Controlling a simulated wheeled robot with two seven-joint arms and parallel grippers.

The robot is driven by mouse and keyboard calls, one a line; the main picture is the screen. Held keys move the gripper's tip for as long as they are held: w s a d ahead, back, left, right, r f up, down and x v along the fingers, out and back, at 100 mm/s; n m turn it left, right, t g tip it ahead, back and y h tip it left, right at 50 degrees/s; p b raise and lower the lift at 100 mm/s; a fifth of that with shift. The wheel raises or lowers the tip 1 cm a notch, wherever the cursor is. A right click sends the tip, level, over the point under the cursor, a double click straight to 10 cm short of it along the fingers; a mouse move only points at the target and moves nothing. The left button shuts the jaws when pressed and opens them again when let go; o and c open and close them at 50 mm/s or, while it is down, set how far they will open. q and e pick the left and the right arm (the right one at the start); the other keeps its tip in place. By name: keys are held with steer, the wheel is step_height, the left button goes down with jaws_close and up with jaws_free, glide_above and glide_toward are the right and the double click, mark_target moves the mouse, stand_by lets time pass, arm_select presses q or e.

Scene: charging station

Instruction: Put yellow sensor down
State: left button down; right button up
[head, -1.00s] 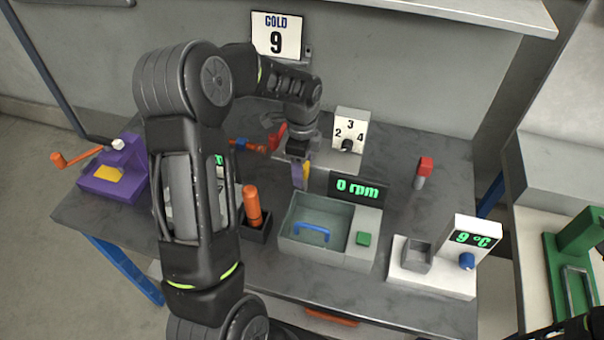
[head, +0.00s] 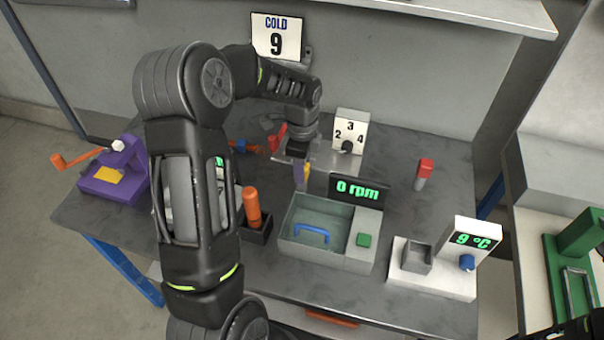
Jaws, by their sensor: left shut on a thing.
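The yellow sensor (head: 307,171) is a small yellow piece, mostly hidden by my gripper. I cannot tell whether the sensor touches the table.
The grey box (head: 312,218) with a green button stands in front. A "9 °C" unit (head: 437,283) is at right, near a red-topped piece (head: 424,172). A dial block (head: 350,130) stands behind. A purple crank device (head: 117,170) is at left. Bare table lies right of the dial.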

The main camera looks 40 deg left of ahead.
arm_select(q)
step_height(320, 180, up, 10)
steer(key=shift+f+b, duration=0.25)
steer(key=shift+b, duration=0.55)
steer(key=shift+r, duration=0.3)
